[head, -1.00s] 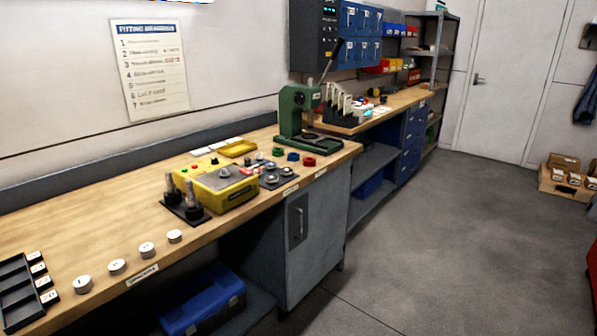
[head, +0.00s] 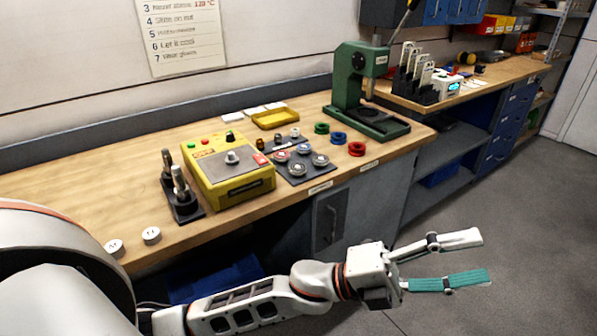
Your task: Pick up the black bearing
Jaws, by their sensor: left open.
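A dark tray (head: 290,181) on the wooden bench holds several small round bearings, such as a silver-rimmed one (head: 297,170) at its front. They are too small for me to tell which one is the black bearing. My left gripper (head: 484,257) is open and empty, one finger pale and the other teal. It is in front of the bench, over the floor, to the right of and apart from the tray. My right gripper is not in view.
A yellow heater box (head: 229,172) stands left of the tray, with a dark post stand (head: 182,197) beside it. Green, blue and red rings (head: 357,149) lie right of the tray. A green press (head: 362,88) stands behind them. The bench's left part is mostly clear.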

